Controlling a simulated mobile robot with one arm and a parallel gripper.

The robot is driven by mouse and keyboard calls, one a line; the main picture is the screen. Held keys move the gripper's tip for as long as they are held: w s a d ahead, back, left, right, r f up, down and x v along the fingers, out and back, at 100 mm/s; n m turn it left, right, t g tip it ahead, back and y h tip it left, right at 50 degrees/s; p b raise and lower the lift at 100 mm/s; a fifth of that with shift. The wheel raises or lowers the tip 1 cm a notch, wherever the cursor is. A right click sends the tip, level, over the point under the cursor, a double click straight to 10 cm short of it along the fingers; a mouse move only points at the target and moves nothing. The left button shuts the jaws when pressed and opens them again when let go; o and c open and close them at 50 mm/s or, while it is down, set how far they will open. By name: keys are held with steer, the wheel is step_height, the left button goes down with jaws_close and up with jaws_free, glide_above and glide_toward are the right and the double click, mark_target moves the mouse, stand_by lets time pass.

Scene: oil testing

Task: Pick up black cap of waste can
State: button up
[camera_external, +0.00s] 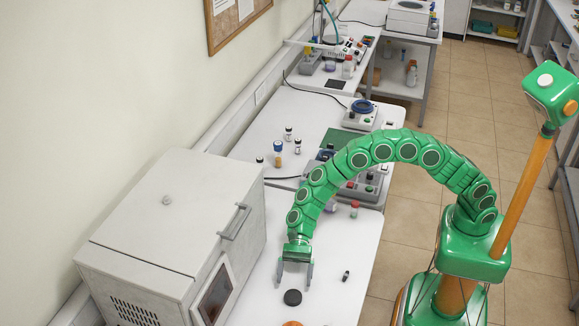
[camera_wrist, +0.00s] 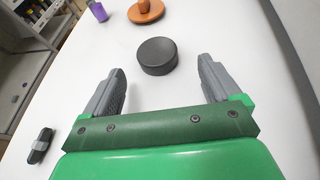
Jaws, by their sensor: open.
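A round black cap (camera_wrist: 158,56) lies flat on the white table. It also shows in the external view (camera_external: 293,297), just below the gripper. My gripper (camera_wrist: 162,72) is open and empty, with its two grey fingers pointing toward the cap. The cap sits ahead of the fingertips and between their lines, not touching either finger. In the external view my gripper (camera_external: 296,277) points down over the table. I cannot pick out the waste can with certainty.
An orange round object with a knob (camera_wrist: 146,10) lies beyond the cap. A purple-labelled vial (camera_wrist: 97,11) is near it. A small dark item (camera_wrist: 41,146) lies on the table at left. A large grey oven-like box (camera_external: 170,230) stands left of the gripper.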

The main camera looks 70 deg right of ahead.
mark_target(293, 294)
steer(key=shift+r+x, duration=0.15)
steer(key=shift+x, duration=1.15)
steer(key=shift+r+x, duration=0.1)
steer(key=shift+x, duration=1.2)
steer(key=shift+s+a, duration=0.1)
steer(key=shift+s, duration=0.1)
steer(key=shift+c, duration=0.2)
steer(key=c, duration=1.1)
steer(key=shift+r, duration=0.1)
